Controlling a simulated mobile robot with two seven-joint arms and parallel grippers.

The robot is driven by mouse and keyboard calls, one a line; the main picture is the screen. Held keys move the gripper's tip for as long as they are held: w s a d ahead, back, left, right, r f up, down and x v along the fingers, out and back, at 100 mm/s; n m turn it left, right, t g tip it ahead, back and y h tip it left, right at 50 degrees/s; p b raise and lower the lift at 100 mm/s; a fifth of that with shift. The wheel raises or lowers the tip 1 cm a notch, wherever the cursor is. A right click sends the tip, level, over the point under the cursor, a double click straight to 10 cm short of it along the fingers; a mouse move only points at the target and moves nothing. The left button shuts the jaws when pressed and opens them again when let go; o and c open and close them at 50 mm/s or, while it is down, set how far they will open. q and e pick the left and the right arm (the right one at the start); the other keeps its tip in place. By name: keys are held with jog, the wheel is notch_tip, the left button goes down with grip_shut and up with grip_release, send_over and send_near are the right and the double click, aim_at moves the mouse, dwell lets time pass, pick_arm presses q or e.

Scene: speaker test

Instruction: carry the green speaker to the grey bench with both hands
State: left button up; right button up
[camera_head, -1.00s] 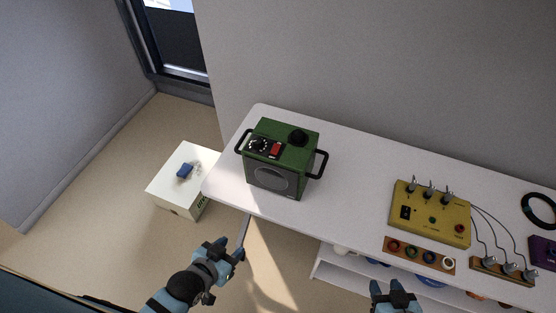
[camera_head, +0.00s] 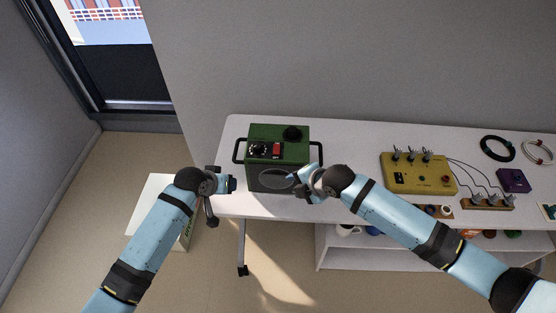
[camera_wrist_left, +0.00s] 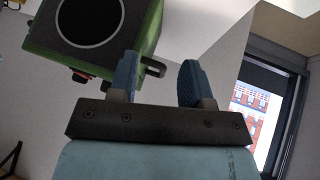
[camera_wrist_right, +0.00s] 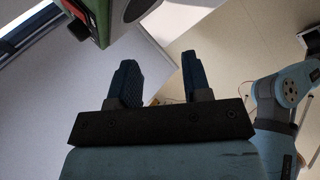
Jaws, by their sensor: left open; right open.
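The green speaker (camera_head: 262,181) stands upright on the left part of a white table, with a black handle on each side, a red switch and a black knob on top. My left gripper (camera_head: 232,184) is open and empty, just left of and in front of the left handle; in the left wrist view a handle (camera_wrist_left: 154,67) shows close to its fingers (camera_wrist_left: 158,82). My right gripper (camera_head: 296,187) is open in front of the speaker's right front corner, hiding part of it. In the right wrist view the speaker (camera_wrist_right: 98,16) shows at the top, apart from the fingers (camera_wrist_right: 160,80).
The white table (camera_head: 345,147) also holds a yellow box (camera_head: 412,179) wired to a small strip (camera_head: 487,202), a purple box (camera_head: 514,181) and a black cable coil (camera_head: 497,148). A white box (camera_head: 150,188) stands on the floor at left. I cannot identify a grey bench.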

aim_at(235, 150)
pick_arm(q)
jog(key=w+a+r+g+y, duration=0.1)
jog(key=w+r+g, duration=0.1)
jog(key=w+r, duration=0.7)
jog(key=shift+w+a+r+n, duration=0.25)
jog(key=shift+w+r+n, duration=0.15)
jog(key=shift+w, duration=0.35)
pick_arm(e)
jog(key=w+d+r+n+h, duration=0.2)
jog(key=w+d+r+n, duration=0.1)
jog(key=w+d+n, duration=0.1)
jog(key=w+d+r+n+g+h, duration=0.1)
jog(key=w+d+r+n+h, duration=0.1)
jog(key=w+d+r+n, duration=0.2)
jog(key=w+d, duration=0.3)
jog(key=w, duration=0.1)
jog(key=shift+n, duration=0.4)
pick_arm(q)
jog(key=x, duration=1.3)
jog(key=shift+w+f, duration=0.1)
jog(key=shift+f, duration=0.35)
pick_arm(e)
jog(key=x, duration=1.3)
jog(key=shift+w+d+f, duration=0.2)
jog(key=shift+w+f, duration=0.05)
jog(key=shift+f, duration=0.1)
pick_arm(q)
grip_shut()
pick_arm(e)
grip_shut()
